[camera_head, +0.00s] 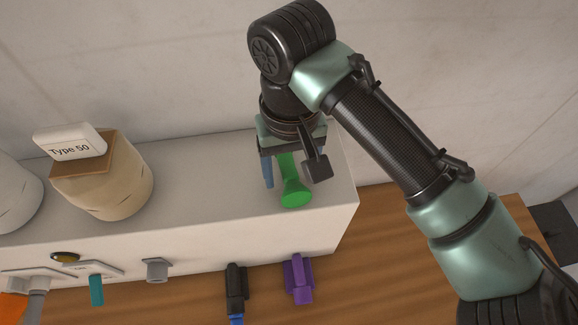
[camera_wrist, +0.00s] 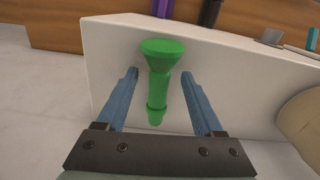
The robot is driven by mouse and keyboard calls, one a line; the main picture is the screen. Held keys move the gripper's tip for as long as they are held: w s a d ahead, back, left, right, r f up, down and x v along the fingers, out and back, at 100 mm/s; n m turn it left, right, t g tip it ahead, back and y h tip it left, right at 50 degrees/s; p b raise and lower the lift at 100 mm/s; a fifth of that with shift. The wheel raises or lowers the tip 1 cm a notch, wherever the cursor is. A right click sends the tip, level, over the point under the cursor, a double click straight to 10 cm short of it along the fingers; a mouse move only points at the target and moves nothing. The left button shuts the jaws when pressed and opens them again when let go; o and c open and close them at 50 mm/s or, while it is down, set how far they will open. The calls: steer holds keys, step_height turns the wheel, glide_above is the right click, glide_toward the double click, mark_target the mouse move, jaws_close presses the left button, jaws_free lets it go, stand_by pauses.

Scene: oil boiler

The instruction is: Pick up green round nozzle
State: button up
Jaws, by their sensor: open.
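The green round nozzle (camera_head: 294,187) is on the white box near its right end in the head view. It has a wide round flared end and a narrower stepped stem, as the wrist view shows (camera_wrist: 160,80). My gripper (camera_wrist: 160,72) is open, with one blue finger on each side of the nozzle. Gaps show between the fingers and the nozzle on both sides. In the head view my gripper (camera_head: 279,185) hangs over the box top, and its wrist part hides the far end of the nozzle.
The white box (camera_head: 215,205) also carries a beige cylinder (camera_head: 120,190) labelled "Type 50" at left. Purple (camera_head: 299,278), black (camera_head: 236,288), grey (camera_head: 156,270) and teal (camera_head: 96,290) parts sit along its front. The box top between cylinder and nozzle is clear.

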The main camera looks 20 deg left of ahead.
jaws_close()
stand_by(0.3)
